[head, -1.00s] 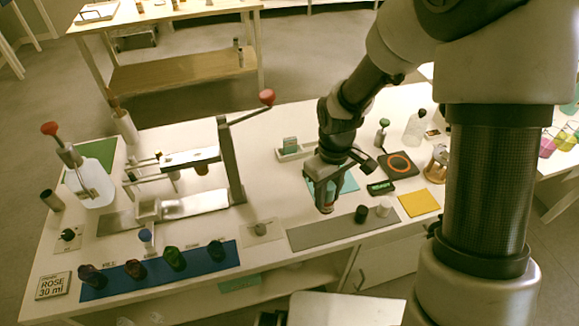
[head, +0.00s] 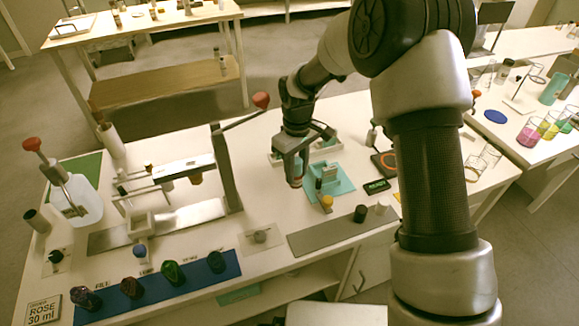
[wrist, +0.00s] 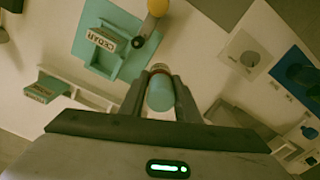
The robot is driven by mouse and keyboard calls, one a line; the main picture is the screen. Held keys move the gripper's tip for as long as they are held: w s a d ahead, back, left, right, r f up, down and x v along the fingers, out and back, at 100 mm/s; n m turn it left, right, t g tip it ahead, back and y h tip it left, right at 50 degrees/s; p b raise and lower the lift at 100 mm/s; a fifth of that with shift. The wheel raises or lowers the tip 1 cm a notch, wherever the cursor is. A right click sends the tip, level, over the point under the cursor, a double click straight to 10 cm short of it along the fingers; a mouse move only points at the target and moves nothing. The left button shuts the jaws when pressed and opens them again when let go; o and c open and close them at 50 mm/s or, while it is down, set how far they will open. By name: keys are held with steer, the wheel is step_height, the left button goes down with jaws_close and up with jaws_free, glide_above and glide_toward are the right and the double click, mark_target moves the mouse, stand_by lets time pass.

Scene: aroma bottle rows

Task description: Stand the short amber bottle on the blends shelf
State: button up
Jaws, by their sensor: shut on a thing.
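My gripper (head: 293,176) is over the worktable, left of the teal mat (head: 344,187). In the wrist view (wrist: 160,84) its fingers are shut on a small round bottle with a teal top (wrist: 160,95) and a brownish glass edge; I take it for the short amber bottle. In the head view only its brownish lower end (head: 295,184) shows below the fingers. I cannot tell which surface is the blends shelf; a wooden lower shelf (head: 165,88) under the far table holds small bottles at its right end.
A yellow-topped item (head: 327,202) stands at the mat's front edge, near a lettered block (wrist: 101,39). A press with a red-knobbed lever (head: 261,100) stands to the left. A blue mat (head: 196,273) holds several dark bottles. The grey mat (head: 330,237) is mostly bare.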

steer(key=w, duration=0.1)
steer(key=w+a, duration=0.1)
steer(key=w, duration=0.1)
steer(key=w+a, duration=0.1)
steer(key=shift+w+a, duration=0.1)
steer(key=shift+w, duration=0.2)
steer(key=shift+f, duration=1.7)
steer(key=shift+b, duration=0.3)
steer(key=shift+f, duration=0.25)
steer(key=o, duration=1.1)
steer(key=shift+r, duration=0.1)
